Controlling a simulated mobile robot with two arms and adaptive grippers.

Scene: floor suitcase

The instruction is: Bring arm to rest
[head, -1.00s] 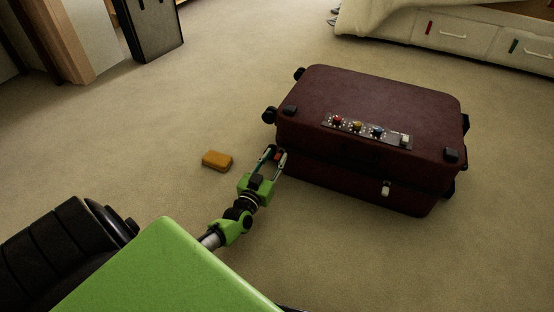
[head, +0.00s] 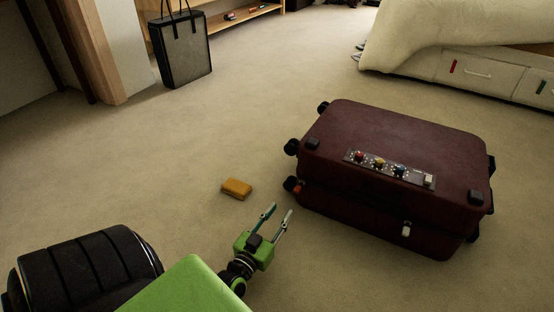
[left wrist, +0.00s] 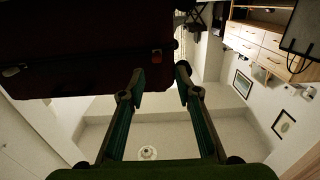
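My left gripper (head: 280,209) is open and empty, low over the carpet, left of the suitcase and apart from it. In the left wrist view its two fingers (left wrist: 158,76) stand apart with nothing between them. The dark red suitcase (head: 390,130) lies flat and closed on the floor. A panel with coloured knobs (head: 390,168) is on its top, and a pale latch (head: 407,229) is on its front side. The suitcase also shows dark at the upper left in the left wrist view (left wrist: 85,35). My right gripper is not in view.
A small orange block (head: 237,188) lies on the carpet left of the suitcase. A dark bag (head: 183,50) stands at the back left, and a bed with drawers (head: 465,70) at the back right. Open carpet lies between them.

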